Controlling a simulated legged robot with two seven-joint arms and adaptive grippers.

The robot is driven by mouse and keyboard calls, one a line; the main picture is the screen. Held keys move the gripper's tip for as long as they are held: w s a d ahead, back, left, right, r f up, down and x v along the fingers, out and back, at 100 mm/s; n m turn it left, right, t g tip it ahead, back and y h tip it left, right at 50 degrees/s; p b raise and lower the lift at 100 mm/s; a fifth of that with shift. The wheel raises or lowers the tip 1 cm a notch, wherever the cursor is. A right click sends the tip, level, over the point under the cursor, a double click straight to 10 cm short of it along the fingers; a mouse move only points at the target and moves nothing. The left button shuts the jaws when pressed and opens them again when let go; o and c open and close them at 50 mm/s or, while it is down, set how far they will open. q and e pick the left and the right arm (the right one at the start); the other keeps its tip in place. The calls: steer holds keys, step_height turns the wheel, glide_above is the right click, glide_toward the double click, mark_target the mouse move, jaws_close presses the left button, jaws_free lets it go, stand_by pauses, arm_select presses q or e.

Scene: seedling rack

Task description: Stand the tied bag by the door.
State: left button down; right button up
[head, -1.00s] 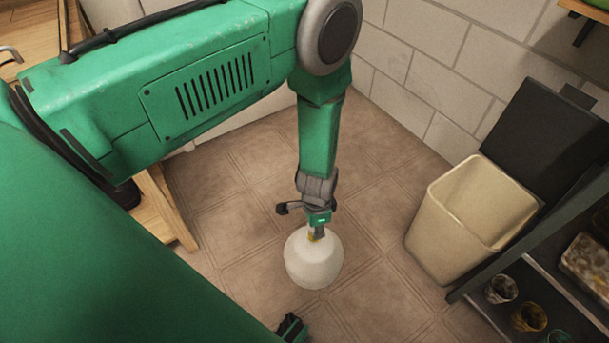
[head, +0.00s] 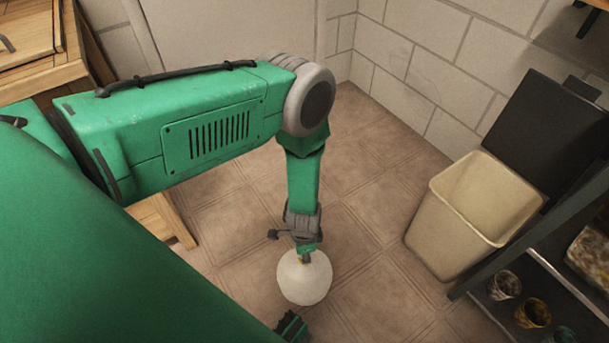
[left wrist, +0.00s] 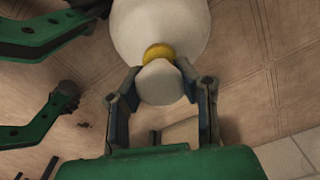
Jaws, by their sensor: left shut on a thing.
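The tied bag (head: 304,281) is a white, rounded sack in the lower middle of the head view. In the left wrist view the bag (left wrist: 160,25) shows a yellow tie (left wrist: 158,54) around its neck and a pale gathered top (left wrist: 160,83). My left gripper (head: 306,251) is above the bag, pointing down. In the left wrist view the left gripper (left wrist: 160,98) has its fingers on both sides of the gathered top, shut on it. The bag looks upright. I cannot tell whether its base touches the floor.
A pale door-like panel (head: 230,30) stands at the back left. A beige bin (head: 450,225) and a dark shelf with several pots (head: 505,285) are on the right. Wooden furniture (head: 45,55) is on the left. The tiled floor (head: 370,190) around the bag is clear.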

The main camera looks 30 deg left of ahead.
arm_select(q)
steer(key=shift+w+f+b, duration=0.1)
steer(key=shift+f+b, duration=0.25)
steer(key=shift+f, duration=0.9)
steer(key=c, duration=1.2)
jaws_free()
step_height(320, 180, up, 12)
steer(key=p, duration=0.4)
steer(key=s+a+r+n, duration=0.1)
steer(key=s+r+n, duration=0.1)
steer(key=s+r, duration=0.2)
steer(key=s+a+r+n, duration=0.2)
steer(key=s+r+n, duration=0.1)
steer(key=s+r, duration=0.2)
steer(key=s+a+r+n, duration=0.1)
steer(key=s+r+n, duration=0.2)
steer(key=s, duration=0.5)
steer(key=shift+s+a+r+t, duration=0.15)
steer(key=shift+a+r+t, duration=0.15)
steer(key=shift+r, duration=0.4)
